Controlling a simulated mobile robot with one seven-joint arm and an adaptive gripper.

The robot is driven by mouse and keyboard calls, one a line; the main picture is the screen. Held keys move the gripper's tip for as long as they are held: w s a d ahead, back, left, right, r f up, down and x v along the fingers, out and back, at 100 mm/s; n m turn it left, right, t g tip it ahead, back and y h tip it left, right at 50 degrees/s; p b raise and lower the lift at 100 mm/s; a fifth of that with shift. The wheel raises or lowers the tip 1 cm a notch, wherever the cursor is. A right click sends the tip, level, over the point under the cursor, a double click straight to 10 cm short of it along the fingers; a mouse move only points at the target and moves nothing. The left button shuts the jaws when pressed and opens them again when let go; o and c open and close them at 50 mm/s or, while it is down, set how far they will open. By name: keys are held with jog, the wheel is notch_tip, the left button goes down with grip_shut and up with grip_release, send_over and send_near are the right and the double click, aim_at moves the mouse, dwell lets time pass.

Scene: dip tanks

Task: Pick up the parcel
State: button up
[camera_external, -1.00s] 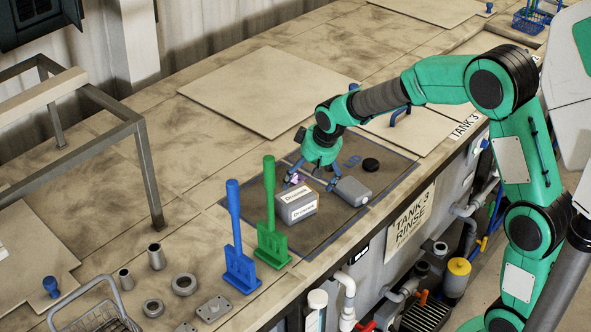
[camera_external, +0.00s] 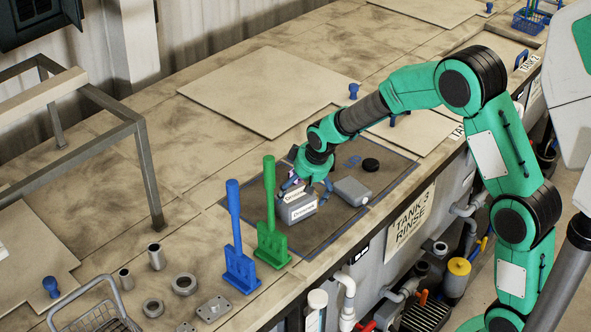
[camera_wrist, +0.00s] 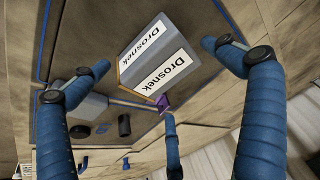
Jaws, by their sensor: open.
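The parcel (camera_external: 297,208) is a grey box with white labels reading "Drosnek". It sits on the dark mat (camera_external: 322,243) on the bench, and in the wrist view the parcel (camera_wrist: 131,77) shows between the fingers. My gripper (camera_external: 308,186) has three blue fingers and is just above and behind the parcel. In the wrist view my gripper (camera_wrist: 158,80) is spread wide and empty, with fingers left, right and below the box. I cannot tell whether any finger touches it. A small purple item (camera_wrist: 162,102) shows beside the parcel.
A grey rounded block (camera_external: 352,191) lies right of the parcel, with a black disc (camera_external: 370,164) behind it. A green brush-like tool (camera_external: 271,235) and a blue one (camera_external: 239,270) stand upright at the left. Flat bench boards lie behind.

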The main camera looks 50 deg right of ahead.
aim_at(296, 195)
jog(key=shift+w+f, duration=0.1)
jog(key=shift+f, duration=0.1)
dwell(0.3)
jog(key=shift+p+x, duration=0.3)
jog(key=shift+x, duration=2.25)
jog(key=shift+d, duration=0.1)
jog(key=c, duration=1.3)
jog(key=shift+r, duration=0.1)
jog(key=shift+c, duration=0.2)
jog(key=shift+r, duration=0.55)
notch_tip(296, 195, up, 2)
jog(key=shift+r, duration=0.1)
jog(key=s, duration=0.5)
jog(key=s+a+r+b, duration=0.1)
jog(key=s, duration=0.4)
jog(key=s+a, duration=0.1)
jog(key=s, duration=0.5)
jog(key=shift+a+r+b, duration=0.2)
jog(key=shift+r+b, duration=0.05)
jog(key=shift+b, duration=0.1)
jog(key=shift+c, duration=0.2)
